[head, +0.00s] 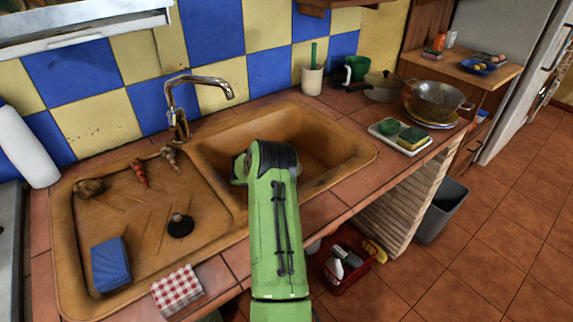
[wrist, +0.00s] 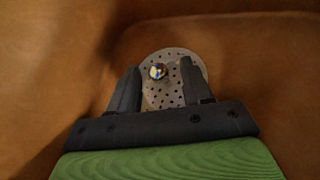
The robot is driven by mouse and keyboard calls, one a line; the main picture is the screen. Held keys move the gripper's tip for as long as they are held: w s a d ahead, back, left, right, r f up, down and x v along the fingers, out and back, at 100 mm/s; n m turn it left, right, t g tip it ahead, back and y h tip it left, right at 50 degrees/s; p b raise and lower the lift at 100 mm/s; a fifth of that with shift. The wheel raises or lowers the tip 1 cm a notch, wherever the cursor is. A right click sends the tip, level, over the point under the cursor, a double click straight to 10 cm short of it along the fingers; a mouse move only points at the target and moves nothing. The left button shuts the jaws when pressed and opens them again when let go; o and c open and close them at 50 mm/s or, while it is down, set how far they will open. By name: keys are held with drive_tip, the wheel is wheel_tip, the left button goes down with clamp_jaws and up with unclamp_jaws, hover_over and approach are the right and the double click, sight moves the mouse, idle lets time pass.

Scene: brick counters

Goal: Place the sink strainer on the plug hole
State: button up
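The sink strainer is a round, pale grey perforated disc (wrist: 170,60) with a small shiny knob (wrist: 157,71), seen in the wrist view against the brown sink surface. My gripper (wrist: 158,68) has its two dark fingers spread apart. The knob shows in the gap between the fingertips, with no finger visibly touching it. The disc reaches past the right fingertip. In the head view my green arm extends over the sink basin (head: 325,150) and hides the gripper and most of the strainer's surroundings. I cannot see the plug hole in either view.
The drainboard left of the basin holds a black plug (head: 180,225), a blue sponge block (head: 110,264) and vegetables. The tap (head: 180,100) stands behind. A tray with sponges (head: 400,135) and a metal colander (head: 438,98) are on the right counter.

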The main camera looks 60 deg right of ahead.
drive_tip(key=shift+r, duration=0.1)
drive_tip(key=w+a+r+m+t+y+p, duration=0.1)
drive_tip(key=a+r+m+y, duration=0.15)
drive_tip(key=a+r, duration=0.7)
drive_tip(key=w+a+r+m+t+y+p, duration=0.15)
drive_tip(key=a+r+m, duration=0.3)
drive_tip(key=a, duration=0.95)
drive_tip(key=w+a+r+m+t+y, duration=0.1)
drive_tip(key=w+a+r+m+t, duration=0.15)
drive_tip(key=a+r, duration=0.75)
drive_tip(key=s+a+m+y, duration=0.3)
drive_tip(key=s+a, duration=0.4)
drive_tip(key=a, duration=0.4)
drive_tip(key=s+a+m+y, duration=0.3)
drive_tip(key=s+a, duration=0.5)
drive_tip(key=a, duration=0.3)
drive_tip(key=shift+s+a+y, duration=0.15)
drive_tip(key=shift+a+y, duration=0.05)
drive_tip(key=shift+y, duration=0.5)
wheel_tip(320, 180, up, 15)
drive_tip(key=p, duration=1.5)
drive_tip(key=shift+f, duration=0.2)
